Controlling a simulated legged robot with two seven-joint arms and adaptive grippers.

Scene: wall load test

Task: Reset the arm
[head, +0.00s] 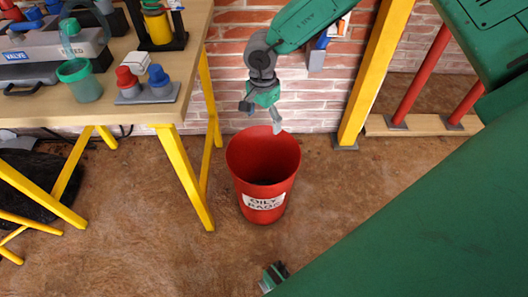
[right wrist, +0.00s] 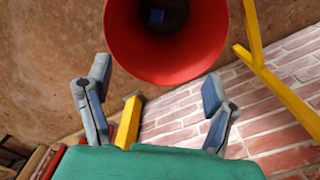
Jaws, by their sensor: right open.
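My right gripper (head: 262,114) hangs in front of the brick wall, above the far rim of a red bin (head: 262,158) labelled for oily rags. Its arm comes in from the top right. In the right wrist view, the gripper's two fingers (right wrist: 156,84) are spread wide with nothing between them. The bin's mouth (right wrist: 165,62) lies beyond the fingertips there. A small blue object (right wrist: 157,15) is at the dark bottom of the bin.
A wooden workbench (head: 150,95) on yellow legs stands at left. It carries a green-tinted cup (head: 80,82), red and blue caps on a grey block (head: 146,95), and other gear. A yellow post (head: 372,75) stands right of the bin. The brown floor around the bin is mostly clear.

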